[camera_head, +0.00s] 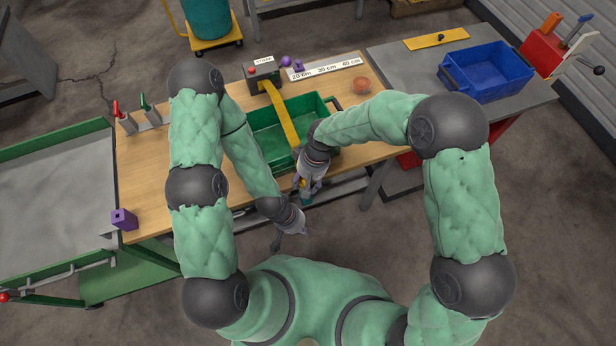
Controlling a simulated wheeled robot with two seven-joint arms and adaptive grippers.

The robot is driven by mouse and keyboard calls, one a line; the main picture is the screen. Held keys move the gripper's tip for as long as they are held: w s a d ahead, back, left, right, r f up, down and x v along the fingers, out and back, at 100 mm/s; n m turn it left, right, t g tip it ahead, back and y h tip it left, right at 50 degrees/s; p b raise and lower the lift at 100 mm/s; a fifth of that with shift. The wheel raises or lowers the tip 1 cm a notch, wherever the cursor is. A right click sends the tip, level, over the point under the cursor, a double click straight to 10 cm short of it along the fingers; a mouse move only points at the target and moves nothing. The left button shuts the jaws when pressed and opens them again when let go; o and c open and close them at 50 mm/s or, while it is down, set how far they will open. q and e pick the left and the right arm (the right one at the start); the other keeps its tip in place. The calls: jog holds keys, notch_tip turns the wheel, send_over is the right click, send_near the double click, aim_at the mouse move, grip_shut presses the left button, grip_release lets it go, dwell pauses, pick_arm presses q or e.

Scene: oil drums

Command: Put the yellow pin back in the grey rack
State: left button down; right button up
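The grey rack (152,117) stands at the back left of the wooden table, partly behind my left arm. A red pin (116,108) and a green pin (144,102) stand upright in it. I cannot make out the yellow pin with certainty; a tiny yellow spot shows at my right gripper. My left gripper (303,230) hangs off the table's front edge, pointing right, too small to read. My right gripper (307,194) points down near the front edge, in front of the green bin; its fingers are unclear.
A green bin (265,149) sits mid-table, with a yellow strip (284,115) across it from a dark box (262,75). An orange ball (362,85) and a ruler (325,69) lie behind. A purple block (124,219) is front left. A blue crate (487,72) stands right.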

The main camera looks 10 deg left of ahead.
jog(key=shift+f, duration=0.1)
grip_shut()
dwell(0.4)
jog(key=shift+r+p, duration=0.35)
jog(key=shift+r, duration=0.15)
jog(key=shift+r+p, duration=0.45)
jog(key=shift+r, duration=0.2)
jog(key=shift+w+r+p, duration=0.1)
jog(key=shift+r+p, duration=1.75)
jog(key=shift+r, duration=0.75)
jog(key=shift+r+p, duration=0.8)
jog(key=shift+r, duration=0.3)
